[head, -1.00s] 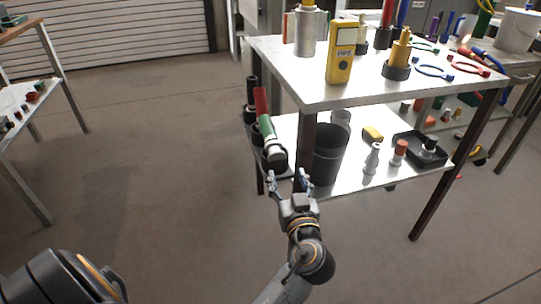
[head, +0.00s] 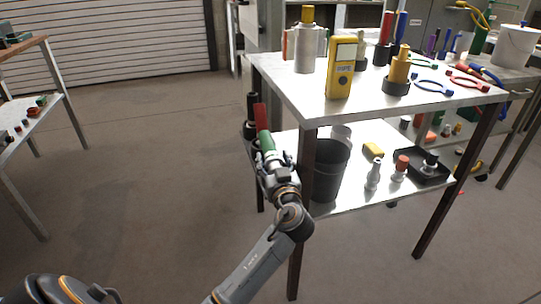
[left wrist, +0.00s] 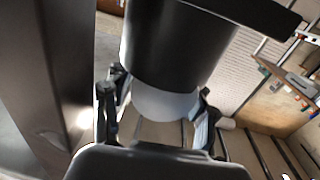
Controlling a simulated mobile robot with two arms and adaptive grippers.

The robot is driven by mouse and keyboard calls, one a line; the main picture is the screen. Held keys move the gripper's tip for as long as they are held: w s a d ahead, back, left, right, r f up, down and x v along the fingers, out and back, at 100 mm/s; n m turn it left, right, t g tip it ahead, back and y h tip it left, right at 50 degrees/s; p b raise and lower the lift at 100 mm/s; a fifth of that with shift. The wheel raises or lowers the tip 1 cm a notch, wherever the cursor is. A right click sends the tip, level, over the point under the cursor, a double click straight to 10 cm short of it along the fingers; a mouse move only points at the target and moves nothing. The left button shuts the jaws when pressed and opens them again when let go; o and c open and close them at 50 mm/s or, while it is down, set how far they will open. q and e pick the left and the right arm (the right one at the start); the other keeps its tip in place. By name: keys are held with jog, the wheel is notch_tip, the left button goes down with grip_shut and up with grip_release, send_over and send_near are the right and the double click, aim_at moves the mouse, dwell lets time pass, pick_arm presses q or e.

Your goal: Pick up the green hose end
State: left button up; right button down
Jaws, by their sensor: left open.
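The green hose end (head: 265,141) is at the left edge of the metal table's lower shelf, below a red piece. In the head view my left gripper (head: 273,159) is at its near end and hides its lower part. In the left wrist view a large black cylinder with a pale end (left wrist: 165,104) lies between the two fingers of the left gripper (left wrist: 158,112). The fingers stand apart on either side of the pale part, and the gripper is open. I cannot tell whether either finger touches it. My right gripper is out of view.
A dark table leg (head: 306,215) stands close to the right of my left gripper. A black bin (head: 328,172) is behind it on the lower shelf (head: 350,195). A yellow meter (head: 341,68) stands on the table top. The floor to the left is clear.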

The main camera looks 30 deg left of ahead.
pick_arm(q)
jog(key=shift+w+a, duration=0.4)
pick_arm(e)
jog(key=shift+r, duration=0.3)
pick_arm(q)
grip_shut()
jog(key=shift+r, duration=0.1)
